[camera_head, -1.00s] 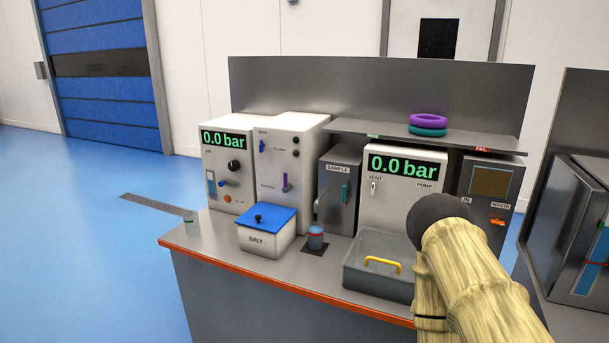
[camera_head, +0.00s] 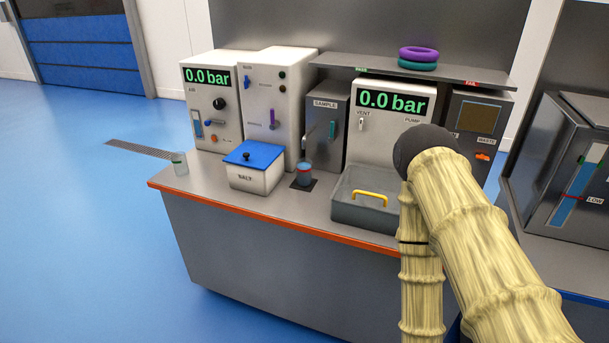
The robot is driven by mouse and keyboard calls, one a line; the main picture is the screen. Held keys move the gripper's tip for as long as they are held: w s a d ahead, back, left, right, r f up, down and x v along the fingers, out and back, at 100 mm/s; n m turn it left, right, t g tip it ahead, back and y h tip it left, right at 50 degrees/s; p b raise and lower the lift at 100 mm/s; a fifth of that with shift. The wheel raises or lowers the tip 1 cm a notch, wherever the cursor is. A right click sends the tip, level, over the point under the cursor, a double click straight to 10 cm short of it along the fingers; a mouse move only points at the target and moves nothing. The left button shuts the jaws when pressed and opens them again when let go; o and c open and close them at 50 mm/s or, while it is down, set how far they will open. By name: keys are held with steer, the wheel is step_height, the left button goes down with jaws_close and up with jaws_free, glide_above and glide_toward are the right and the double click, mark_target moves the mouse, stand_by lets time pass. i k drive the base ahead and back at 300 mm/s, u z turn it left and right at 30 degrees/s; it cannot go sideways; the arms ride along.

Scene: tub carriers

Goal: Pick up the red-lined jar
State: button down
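The red-lined jar (camera_head: 304,174) is a small blue-grey jar with a red band. It stands upright on a small dark square pad on the workbench (camera_head: 235,201), between the salt box and the grey tray. My gripper is not in view. Only padded beige links of my arm with a dark rounded joint show at the right, in front of the tray's right part.
A white salt box (camera_head: 252,180) with a blue lid stands left of the red-lined jar. A grey tray (camera_head: 347,213) with a yellow handle is to its right. Machines stand close behind. Purple and teal rings (camera_head: 418,55) lie on the shelf above. Floor at left is clear.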

mark_target(304, 172)
steer(key=u, duration=1.85)
steer(key=i, duration=1.25)
steer(key=z, duration=1.3)
